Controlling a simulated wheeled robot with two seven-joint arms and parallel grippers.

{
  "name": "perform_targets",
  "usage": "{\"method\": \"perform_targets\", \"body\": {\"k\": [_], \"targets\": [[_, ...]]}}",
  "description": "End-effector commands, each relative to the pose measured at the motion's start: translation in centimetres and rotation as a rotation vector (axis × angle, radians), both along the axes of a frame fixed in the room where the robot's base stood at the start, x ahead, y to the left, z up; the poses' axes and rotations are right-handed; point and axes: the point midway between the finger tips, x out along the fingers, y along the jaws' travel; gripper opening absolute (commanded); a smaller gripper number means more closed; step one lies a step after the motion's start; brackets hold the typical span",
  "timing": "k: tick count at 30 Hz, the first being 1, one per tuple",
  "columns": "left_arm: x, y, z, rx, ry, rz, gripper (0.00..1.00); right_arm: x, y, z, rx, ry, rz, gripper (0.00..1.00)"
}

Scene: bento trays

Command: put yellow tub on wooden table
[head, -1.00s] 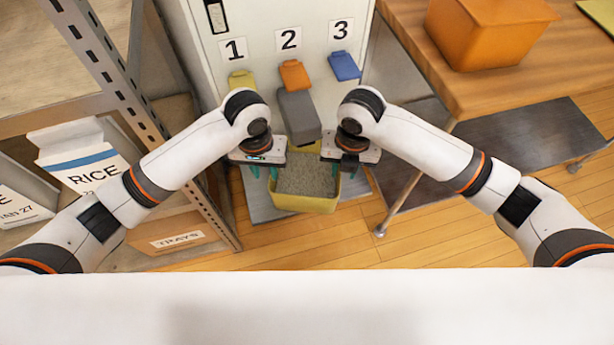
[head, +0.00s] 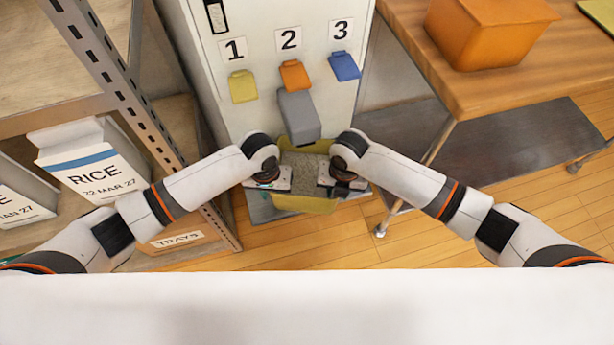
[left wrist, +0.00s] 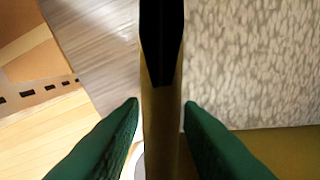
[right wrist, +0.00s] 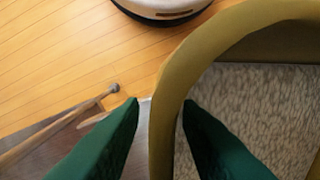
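The yellow tub (head: 305,204) stands low in front of the white dispenser, filled with pale grain. My left gripper (left wrist: 161,102) is open, with its green fingers on either side of the tub's left wall (left wrist: 162,135). My right gripper (right wrist: 161,102) is open in the same way around the tub's right wall (right wrist: 162,125). Slim gaps show between fingers and wall in both wrist views. In the head view my wrists hide the fingertips. The wooden table (head: 405,25) is at the upper right.
The white dispenser (head: 225,105) has chutes numbered 1 to 3; a grey spout (head: 299,118) hangs just above the tub. An orange tub (head: 480,35) sits on the table. A shelf with rice cartons (head: 92,170) is at the left. A table leg (head: 410,185) stands right of the tub.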

Motion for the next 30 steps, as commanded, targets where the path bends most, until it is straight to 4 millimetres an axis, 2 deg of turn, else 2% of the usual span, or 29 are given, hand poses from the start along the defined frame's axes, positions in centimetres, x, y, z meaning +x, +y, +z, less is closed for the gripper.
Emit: {"method": "perform_targets", "body": {"k": [3,8,9,30], "targets": [[-0.02,-0.02,0.01,0.0,0.0,0.0,0.27,-0.01,0.01,0.02,0.0,0.0,0.0,0.27],[-0.02,-0.02,0.02,0.0,0.001,0.0,0.01,-0.01,0.02,0.03,0.0,0.0,0.0,0.01],[-0.02,-0.01,0.03,0.0,0.0,0.0,0.0,-0.01,0.01,0.04,0.0,0.0,0.0,0.0],[0.0,0.02,0.05,0.0,0.001,0.0,0.0,0.02,-0.02,0.08,0.0,0.0,-0.001,0.0]]}}
